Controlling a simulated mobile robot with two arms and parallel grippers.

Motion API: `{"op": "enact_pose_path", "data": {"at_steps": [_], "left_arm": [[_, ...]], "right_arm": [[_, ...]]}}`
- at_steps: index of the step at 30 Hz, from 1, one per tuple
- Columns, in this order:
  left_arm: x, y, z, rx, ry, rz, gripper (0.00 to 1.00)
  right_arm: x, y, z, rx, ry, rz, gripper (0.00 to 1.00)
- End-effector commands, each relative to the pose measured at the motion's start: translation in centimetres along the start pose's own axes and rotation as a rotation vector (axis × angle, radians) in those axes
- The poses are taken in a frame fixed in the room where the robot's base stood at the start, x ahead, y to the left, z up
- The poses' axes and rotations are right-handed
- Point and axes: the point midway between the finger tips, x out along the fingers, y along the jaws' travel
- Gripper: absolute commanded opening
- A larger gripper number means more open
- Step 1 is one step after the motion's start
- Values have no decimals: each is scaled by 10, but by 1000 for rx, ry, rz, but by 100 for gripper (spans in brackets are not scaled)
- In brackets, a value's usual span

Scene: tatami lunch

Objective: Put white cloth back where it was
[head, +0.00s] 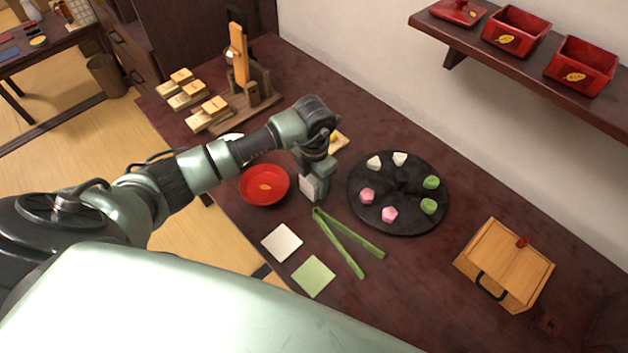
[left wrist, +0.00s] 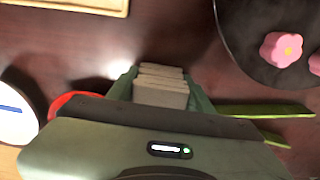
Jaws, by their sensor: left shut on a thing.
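The white cloth (left wrist: 161,85), a small folded stack of pale layers, sits between the fingers of my left gripper (left wrist: 160,92) in the left wrist view. In the head view my left gripper (head: 315,185) is shut on the cloth (head: 307,187), between the red bowl (head: 264,185) and the dark round plate (head: 357,205). My arm and gripper hide part of the cloth. I cannot tell whether it touches the table. A flat white square (head: 281,242) and a flat green square (head: 313,276) lie nearer me. My right gripper is not in view.
Green tongs (head: 346,243) lie open just in front of the gripper. The dark plate bears several white, pink and green sweets. A wooden box (head: 504,265) stands at right, a wooden stand (head: 244,95) at back left. A wall shelf (head: 530,63) overhangs the back right.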

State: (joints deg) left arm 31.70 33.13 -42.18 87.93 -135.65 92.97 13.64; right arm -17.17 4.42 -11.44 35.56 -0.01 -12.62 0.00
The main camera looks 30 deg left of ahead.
Motion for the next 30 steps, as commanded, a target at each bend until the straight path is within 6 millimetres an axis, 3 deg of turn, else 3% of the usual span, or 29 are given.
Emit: {"op": "enact_pose_path", "data": {"at_steps": [9,10,12,23,26,30], "left_arm": [[4,0,0,0,-1,1,13],[4,0,0,0,-1,1,53],[2,0,0,0,-1,1,72],[-1,0,0,0,-1,0,72],[-8,1,2,0,-5,2,72],[-34,2,2,1,-7,4,72]], "right_arm": [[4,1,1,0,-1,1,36],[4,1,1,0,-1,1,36],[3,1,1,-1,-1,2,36],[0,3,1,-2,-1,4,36],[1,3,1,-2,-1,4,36],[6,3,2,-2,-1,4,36]]}}
